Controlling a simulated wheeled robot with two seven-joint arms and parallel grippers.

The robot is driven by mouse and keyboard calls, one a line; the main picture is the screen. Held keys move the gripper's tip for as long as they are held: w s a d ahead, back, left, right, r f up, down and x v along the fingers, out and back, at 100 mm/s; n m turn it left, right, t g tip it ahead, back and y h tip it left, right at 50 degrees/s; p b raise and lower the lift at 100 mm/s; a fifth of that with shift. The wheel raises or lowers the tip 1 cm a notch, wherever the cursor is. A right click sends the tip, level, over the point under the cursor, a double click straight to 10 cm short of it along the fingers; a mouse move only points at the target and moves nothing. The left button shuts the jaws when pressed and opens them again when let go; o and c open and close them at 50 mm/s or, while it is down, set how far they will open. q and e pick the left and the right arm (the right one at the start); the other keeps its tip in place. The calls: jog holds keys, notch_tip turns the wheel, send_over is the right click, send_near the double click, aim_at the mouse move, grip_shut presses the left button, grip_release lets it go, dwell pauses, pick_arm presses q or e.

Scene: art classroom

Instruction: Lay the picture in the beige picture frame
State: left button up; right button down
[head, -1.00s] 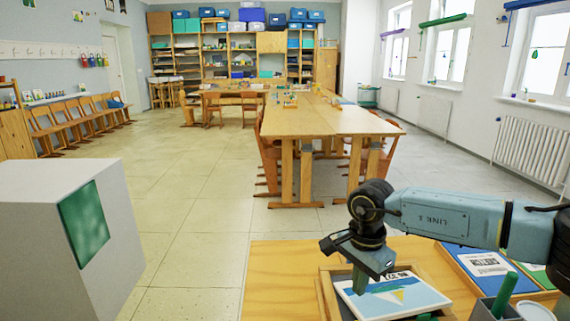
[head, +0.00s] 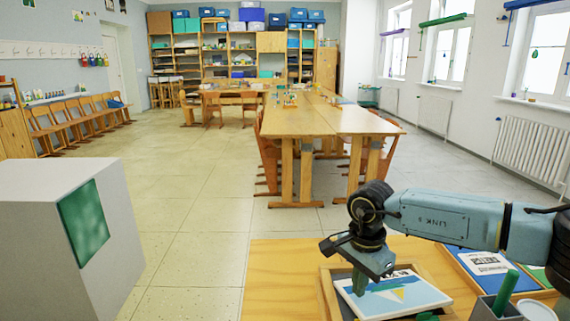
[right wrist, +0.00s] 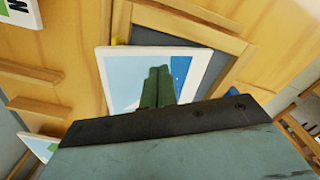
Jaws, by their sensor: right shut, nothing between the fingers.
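My left gripper is not in view.
A blue-bordered picture (head: 486,262) lies to the right of the frame. A grey holder (head: 490,309) with a green stick stands at the front right. The table (head: 275,280) is clear left of the frame. A white block (head: 60,240) stands at the left.

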aim_at(348, 287)
jog(key=shift+f+b, duration=0.3)
jog(key=shift+f, duration=0.15)
dwell(0.4)
jog(key=shift+w+a+b, duration=0.2)
jog(key=shift+w+b, duration=0.1)
jog(key=shift+w, duration=0.35)
jog(key=shift+w+a+b, duration=0.25)
jog(key=shift+w+b, duration=0.05)
jog(key=shift+w, duration=0.3)
jog(key=shift+w+a+b, duration=0.2)
jog(key=shift+w+b, duration=0.1)
jog(key=shift+w, duration=0.35)
dwell(1.4)
dwell(0.5)
notch_tip(348, 287, up, 7)
jog(key=p, duration=0.5)
dwell(0.4)
